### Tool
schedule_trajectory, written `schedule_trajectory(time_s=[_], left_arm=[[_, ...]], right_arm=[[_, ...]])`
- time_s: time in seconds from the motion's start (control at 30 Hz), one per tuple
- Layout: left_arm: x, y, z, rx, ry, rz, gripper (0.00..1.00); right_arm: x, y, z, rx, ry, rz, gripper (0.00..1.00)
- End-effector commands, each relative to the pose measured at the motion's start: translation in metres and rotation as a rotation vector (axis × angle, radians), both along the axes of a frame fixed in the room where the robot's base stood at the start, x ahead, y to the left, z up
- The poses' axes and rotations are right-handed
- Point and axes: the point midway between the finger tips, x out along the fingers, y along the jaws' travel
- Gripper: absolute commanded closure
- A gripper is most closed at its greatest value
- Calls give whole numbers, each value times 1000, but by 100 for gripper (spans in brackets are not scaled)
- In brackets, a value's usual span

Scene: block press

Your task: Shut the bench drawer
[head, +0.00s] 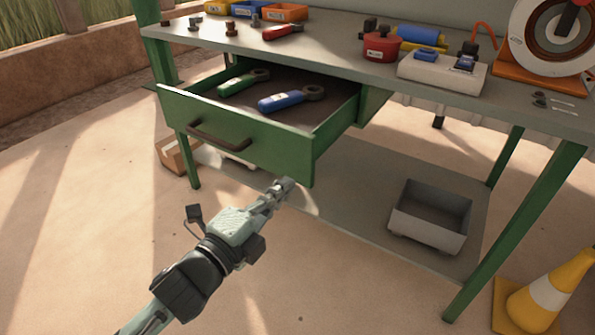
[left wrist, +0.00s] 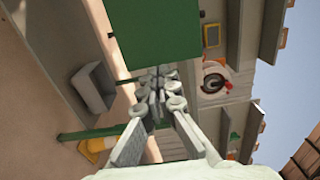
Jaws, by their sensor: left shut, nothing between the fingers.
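The green bench drawer (head: 235,137) is pulled out from under the bench top in the head view, with a dark handle (head: 218,137) on its front. A green-handled wrench (head: 240,82) and a blue-handled wrench (head: 290,98) lie inside it. My left gripper (head: 284,185) is shut and empty, in front of and below the right part of the drawer front. In the left wrist view the left gripper (left wrist: 158,80) points at a green panel (left wrist: 155,30), likely the drawer front. I cannot tell whether the fingertips touch it. My right gripper is not in view.
The bench top (head: 340,52) carries bins, a red pot (head: 381,47), a switch box (head: 440,70) and a round machine (head: 550,40). A grey bin (head: 430,215) stands on the lower shelf. A traffic cone (head: 545,290) stands at lower right. The floor in front is clear.

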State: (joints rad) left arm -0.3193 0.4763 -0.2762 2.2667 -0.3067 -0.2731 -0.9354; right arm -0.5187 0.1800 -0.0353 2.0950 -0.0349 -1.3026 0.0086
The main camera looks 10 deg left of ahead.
Motion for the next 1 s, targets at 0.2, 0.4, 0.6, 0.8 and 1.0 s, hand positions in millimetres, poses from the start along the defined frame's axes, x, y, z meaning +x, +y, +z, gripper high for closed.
schedule_trajectory(time_s=[0.2, 0.4, 0.6, 0.8, 1.0], left_arm=[[34, -13, 1, -1, -1, 0, 100], [46, -17, 0, -1, 1, 0, 100], [47, -17, -1, 0, 2, 0, 100], [48, -18, 0, 0, 2, 0, 100], [60, -22, 1, -1, 0, 0, 100]], right_arm=[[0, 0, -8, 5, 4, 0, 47], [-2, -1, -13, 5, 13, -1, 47], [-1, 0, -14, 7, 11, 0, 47], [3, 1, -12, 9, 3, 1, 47], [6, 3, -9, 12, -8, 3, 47]])
